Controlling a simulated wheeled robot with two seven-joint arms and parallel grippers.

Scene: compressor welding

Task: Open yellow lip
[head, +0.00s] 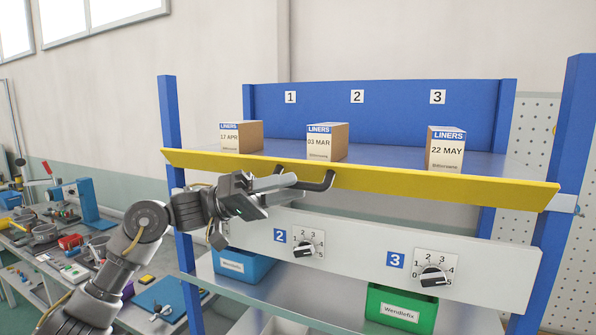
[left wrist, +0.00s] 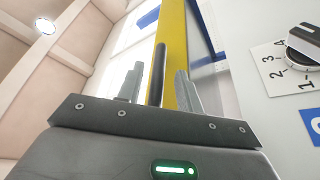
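The yellow lip (head: 430,185) is a long bar along the front edge of the upper shelf. A black handle (head: 318,183) is fixed to it, left of its middle. My left gripper (head: 283,184) is at the left part of the handle, its fingers pointing right. In the left wrist view, the black handle (left wrist: 158,75) lies between the two spread fingers (left wrist: 157,88), with a gap on each side. The yellow lip (left wrist: 175,45) runs just behind it. My right gripper is not in view.
Three liner boxes (head: 240,137) (head: 326,142) (head: 445,148) stand on the shelf behind the lip. Below is a white panel with rotary knobs (head: 435,277), then a blue bin (head: 240,267) and a green bin (head: 400,307). Blue posts (head: 168,115) flank the rack. A cluttered workbench (head: 45,245) is at left.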

